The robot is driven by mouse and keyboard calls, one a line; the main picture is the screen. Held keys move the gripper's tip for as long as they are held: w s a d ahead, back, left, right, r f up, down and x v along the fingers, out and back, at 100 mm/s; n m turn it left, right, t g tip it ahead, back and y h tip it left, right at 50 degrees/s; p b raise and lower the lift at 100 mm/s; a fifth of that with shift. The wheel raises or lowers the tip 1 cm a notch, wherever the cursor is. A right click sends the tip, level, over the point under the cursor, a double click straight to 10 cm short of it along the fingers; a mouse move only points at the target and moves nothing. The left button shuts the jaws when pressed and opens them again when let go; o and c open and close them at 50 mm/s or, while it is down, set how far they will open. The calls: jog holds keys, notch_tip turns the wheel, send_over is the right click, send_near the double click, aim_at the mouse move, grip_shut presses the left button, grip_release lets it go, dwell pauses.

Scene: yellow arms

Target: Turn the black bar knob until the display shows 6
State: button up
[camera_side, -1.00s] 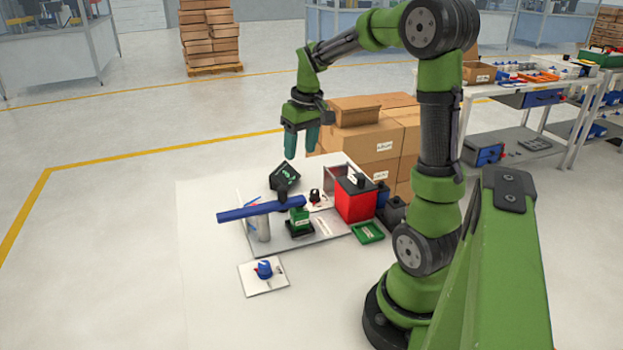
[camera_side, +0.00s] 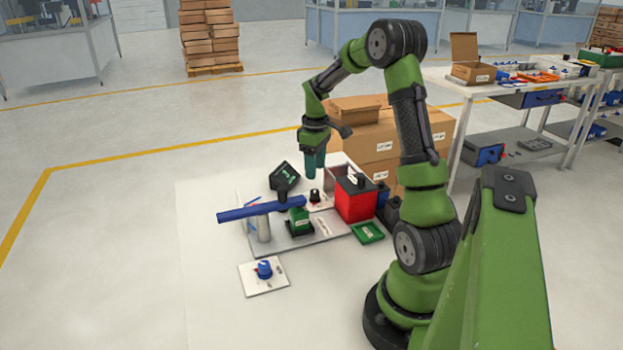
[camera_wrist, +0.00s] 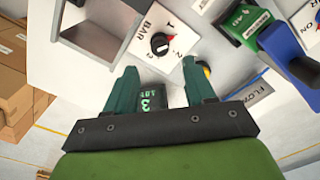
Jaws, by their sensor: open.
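The dark display (camera_wrist: 150,97) shows a light character that looks like a 3, partly framed by my fingers; the display stands tilted left of the knob in the side view (camera_side: 284,178). My gripper (camera_side: 315,172) is open and empty above the knob and display, apart from both. In the wrist view its green fingers (camera_wrist: 160,70) are spread, with the knob beyond the tips.
A blue bar (camera_side: 260,208) crosses the panel's left part, near a green block (camera_side: 299,221). A red box (camera_side: 355,203) and a grey open-sided housing (camera_wrist: 103,28) stand close by. A blue knob (camera_side: 264,268) is on a separate plate. Cardboard boxes (camera_side: 372,145) stand behind.

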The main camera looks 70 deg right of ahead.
aim_at(315, 191)
notch_tip(315, 191, down, 8)
jog(key=shift+r, duration=0.1)
jog(key=shift+c, duration=0.3)
grip_shut()
